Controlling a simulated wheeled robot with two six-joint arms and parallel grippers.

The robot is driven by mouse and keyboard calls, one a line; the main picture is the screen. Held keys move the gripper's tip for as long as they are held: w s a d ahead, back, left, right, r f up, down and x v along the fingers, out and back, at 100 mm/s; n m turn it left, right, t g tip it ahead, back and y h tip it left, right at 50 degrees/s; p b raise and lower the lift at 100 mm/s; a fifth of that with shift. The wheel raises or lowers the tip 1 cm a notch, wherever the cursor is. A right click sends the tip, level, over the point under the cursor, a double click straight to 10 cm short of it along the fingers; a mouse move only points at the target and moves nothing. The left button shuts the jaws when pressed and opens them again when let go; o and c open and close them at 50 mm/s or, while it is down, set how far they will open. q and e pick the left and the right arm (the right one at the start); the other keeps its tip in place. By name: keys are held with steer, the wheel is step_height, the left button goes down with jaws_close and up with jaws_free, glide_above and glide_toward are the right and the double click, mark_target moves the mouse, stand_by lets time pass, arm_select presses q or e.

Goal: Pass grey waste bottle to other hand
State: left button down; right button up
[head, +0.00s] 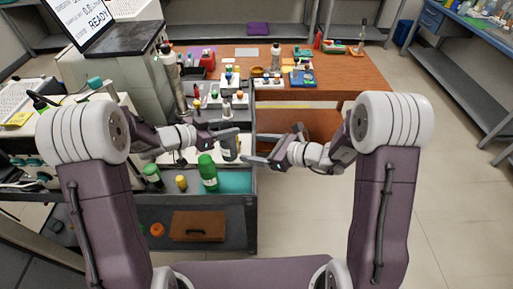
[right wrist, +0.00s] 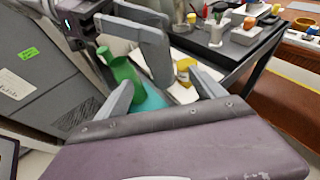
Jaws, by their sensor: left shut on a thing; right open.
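The grey waste bottle (head: 229,149) is held in my left gripper (head: 226,134), which is shut on it above the near end of the cart. The bottle hangs below the fingers, roughly upright. My right gripper (head: 258,160) is open and empty, just right of the bottle and slightly lower, with its fingers pointing left towards it. In the right wrist view the right gripper's two fingers (right wrist: 160,95) are spread apart. The left gripper's grey fingers (right wrist: 130,25) show beyond them, with a grey form below that seems to be the bottle.
A green bottle (head: 207,173), a yellow bottle (head: 181,183) and a dark green-capped bottle (head: 153,176) stand close below on the cart's teal shelf (head: 238,182). A wooden-topped table (head: 350,75) with small items is behind. Floor to the right is clear.

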mark_target(228, 144)
steer(key=x, duration=1.2)
steer(key=shift+s, duration=0.1)
steer(key=c, duration=1.2)
arm_select(q)
steer(key=c, duration=1.2)
jaws_free()
steer(key=shift+c, duration=0.2)
arm_select(e)
steer(key=c, duration=0.4)
arm_select(q)
steer(key=o, duration=0.5)
steer(key=shift+r, duration=0.1)
